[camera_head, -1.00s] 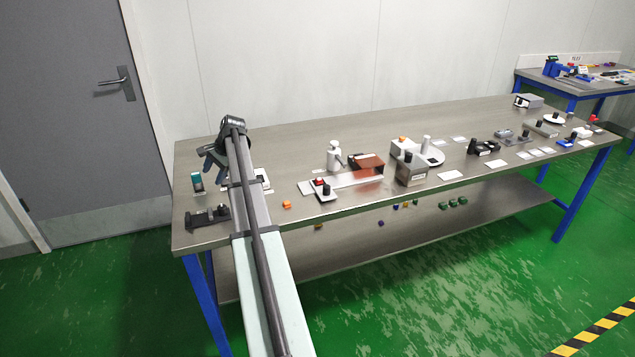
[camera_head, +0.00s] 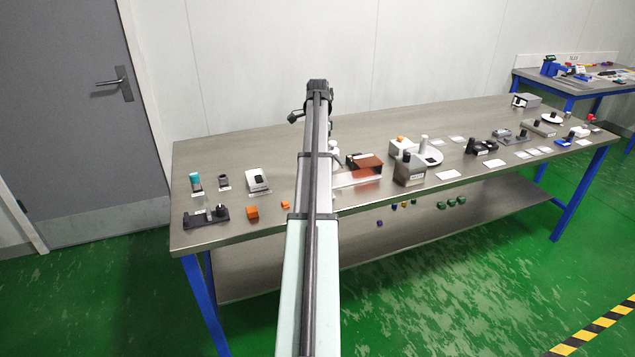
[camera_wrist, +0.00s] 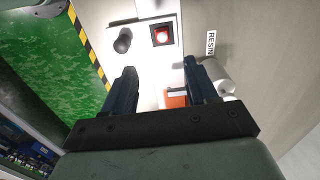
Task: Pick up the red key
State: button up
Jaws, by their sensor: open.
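A red lit square key (camera_wrist: 161,35) in a dark frame sits on a small white panel (camera_wrist: 143,12) at the top middle of the wrist view. A black round knob (camera_wrist: 122,40) stands beside it, to the left. My gripper (camera_wrist: 160,70) is open and empty, with its two dark fingers apart. The key appears beyond the fingertips, between their directions and clear of both fingers. In the head view my arm covers the panel and the key, and my fingers cannot be made out.
A white bottle (camera_wrist: 220,75) stands close to my right finger, near a RESIN label (camera_wrist: 211,43). Orange cubes (camera_head: 252,212) lie left of my arm.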

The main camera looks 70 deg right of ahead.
jog(key=f, duration=1.2)
jog(key=shift+w+d, duration=0.1)
jog(key=shift+w, duration=0.1)
grip_shut()
